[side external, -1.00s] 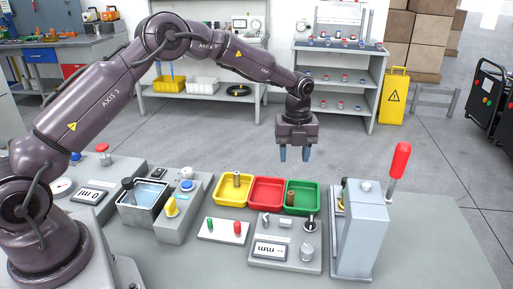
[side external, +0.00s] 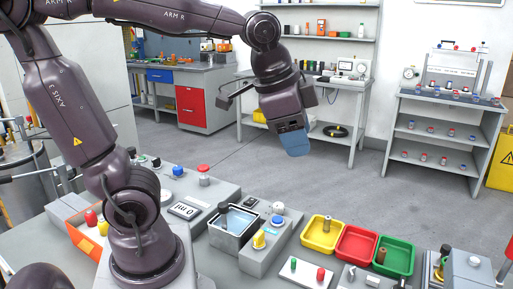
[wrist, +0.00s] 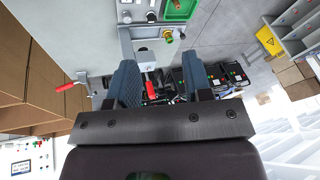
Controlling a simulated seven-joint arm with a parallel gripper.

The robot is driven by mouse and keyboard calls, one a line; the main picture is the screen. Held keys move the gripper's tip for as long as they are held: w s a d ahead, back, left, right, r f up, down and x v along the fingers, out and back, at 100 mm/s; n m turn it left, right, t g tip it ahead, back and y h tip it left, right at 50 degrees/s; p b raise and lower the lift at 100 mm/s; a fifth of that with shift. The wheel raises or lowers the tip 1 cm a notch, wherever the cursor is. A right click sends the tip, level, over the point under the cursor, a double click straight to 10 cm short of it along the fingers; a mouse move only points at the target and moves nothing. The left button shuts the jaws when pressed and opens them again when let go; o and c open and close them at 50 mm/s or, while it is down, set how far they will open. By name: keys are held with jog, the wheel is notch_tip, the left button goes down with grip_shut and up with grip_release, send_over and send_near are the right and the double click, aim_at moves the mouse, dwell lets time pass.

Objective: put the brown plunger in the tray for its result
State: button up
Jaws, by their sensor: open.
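A brown plunger (side external: 326,225) stands upright in the yellow tray (side external: 309,240). Another brown plunger (side external: 381,255) stands in the green tray (side external: 404,266); I cannot tell which one the task means. The red tray (side external: 352,250) between them looks empty. My gripper (side external: 295,142) is raised and tilted, well clear of the trays, beyond the bench. Its blue fingers overlap in the side view. In the wrist view my gripper (wrist: 162,88) is open, with no held part visible between its fingers. The green tray (wrist: 182,10) is at that view's top edge.
A water bath (side external: 236,222) and a block with a blue button (side external: 278,208) stand left of the trays. An orange box (side external: 84,238) holds coloured parts at the bench's left. The red lever (wrist: 66,87) shows in the wrist view. The air around my gripper looks free.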

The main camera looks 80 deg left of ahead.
jog(key=s+f+n+t, duration=0.1)
jog(key=s+f+n, duration=0.1)
jog(key=s+n, duration=0.3)
jog(key=shift+s+h, duration=0.3)
jog(key=shift+s, duration=0.6)
jog(key=shift+d+r, duration=0.1)
